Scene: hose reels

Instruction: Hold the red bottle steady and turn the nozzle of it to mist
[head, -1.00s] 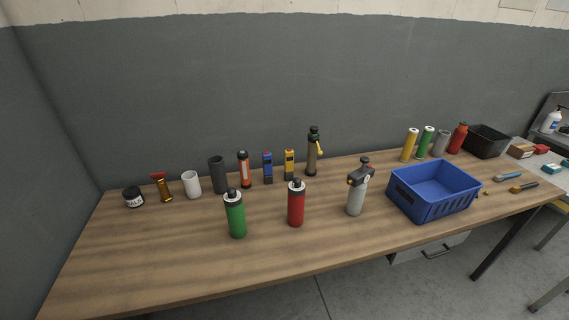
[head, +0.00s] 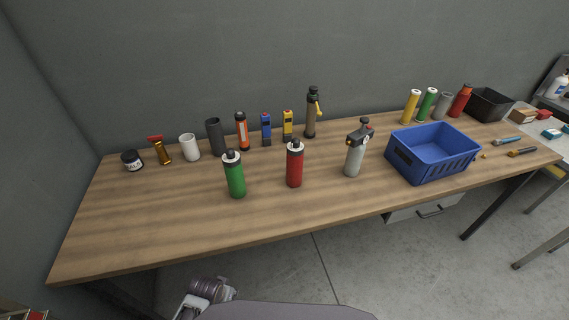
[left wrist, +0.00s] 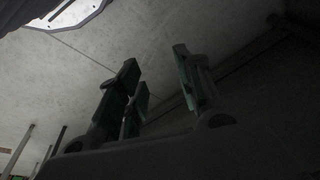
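The red bottle (head: 294,171) stands upright near the middle of the wooden table, with a black and white nozzle top (head: 294,148). Nothing touches it. The nozzle's setting is too small to read. My left gripper (left wrist: 160,78) shows in the left wrist view with its fingers apart and nothing between them. In the head view, part of my left arm shows at the bottom edge, in front of and below the table, well away from the bottle. My right gripper is not in view.
A green bottle (head: 235,176) stands left of the red one, and a grey spray bottle (head: 354,156) right of it. A blue crate (head: 437,168) is farther right. Several tubes and tools line the back. The table's front strip (head: 200,225) is clear.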

